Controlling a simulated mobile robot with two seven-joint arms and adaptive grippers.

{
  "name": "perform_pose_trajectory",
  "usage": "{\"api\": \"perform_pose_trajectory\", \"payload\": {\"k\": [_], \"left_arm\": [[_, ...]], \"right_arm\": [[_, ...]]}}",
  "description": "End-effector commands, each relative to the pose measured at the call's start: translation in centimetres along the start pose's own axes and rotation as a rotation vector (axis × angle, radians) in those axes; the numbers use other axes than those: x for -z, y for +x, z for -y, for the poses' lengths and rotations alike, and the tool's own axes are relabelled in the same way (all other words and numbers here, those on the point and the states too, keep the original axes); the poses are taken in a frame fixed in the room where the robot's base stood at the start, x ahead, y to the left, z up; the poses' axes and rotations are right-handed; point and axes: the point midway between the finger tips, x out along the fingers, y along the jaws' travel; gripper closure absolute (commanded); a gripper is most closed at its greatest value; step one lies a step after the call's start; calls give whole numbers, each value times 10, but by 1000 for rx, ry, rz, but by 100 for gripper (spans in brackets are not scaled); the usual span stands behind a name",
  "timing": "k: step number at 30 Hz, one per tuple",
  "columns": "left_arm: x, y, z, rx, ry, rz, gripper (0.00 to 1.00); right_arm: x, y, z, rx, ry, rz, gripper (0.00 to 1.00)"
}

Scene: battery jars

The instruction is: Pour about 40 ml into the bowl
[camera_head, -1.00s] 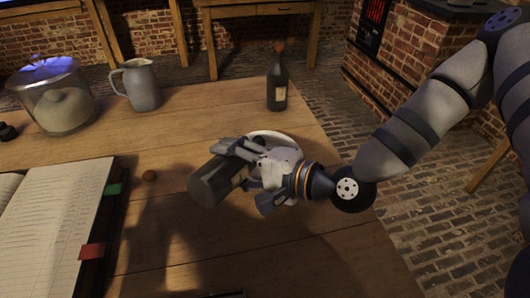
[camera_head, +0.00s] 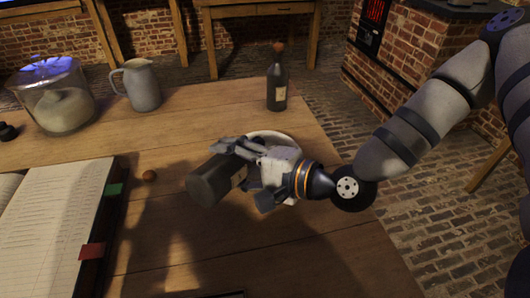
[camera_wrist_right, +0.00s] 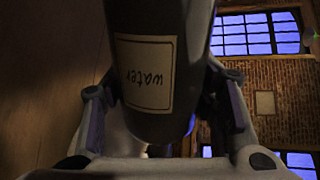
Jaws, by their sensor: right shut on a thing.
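My right gripper (camera_head: 250,162) is shut around a dark bottle (camera_head: 212,182). The bottle is tipped well over, its base toward the lower left and its neck hidden behind the gripper. In the right wrist view the bottle (camera_wrist_right: 150,25) fills the middle between the fingers, with a pale label reading "water" upside down. The white bowl (camera_head: 270,135) stands on the table just behind the gripper, only its far rim showing. The bottle's mouth, any stream and the bowl's contents are hidden. My left gripper is not in view.
A corked dark bottle (camera_head: 277,85) stands beyond the bowl. A grey jug (camera_head: 141,87) and a lidded glass jar (camera_head: 58,105) are at the back left. The table's front middle is clear.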

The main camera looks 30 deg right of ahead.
Motion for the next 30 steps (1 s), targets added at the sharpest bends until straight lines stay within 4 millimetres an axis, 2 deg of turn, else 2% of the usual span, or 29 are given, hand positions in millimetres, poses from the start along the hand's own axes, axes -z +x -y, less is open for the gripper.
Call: {"api": "perform_pose_trajectory", "payload": {"k": [8,11,18,30], "left_arm": [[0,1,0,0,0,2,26],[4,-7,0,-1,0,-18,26],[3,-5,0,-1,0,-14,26],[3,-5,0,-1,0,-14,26]], "right_arm": [[-1,0,-2,-3,-16,-3,89],[-4,-2,-3,-11,-221,-60,89],[7,-3,-5,-17,-408,-116,89],[8,-3,-5,-16,-413,-119,89]]}}
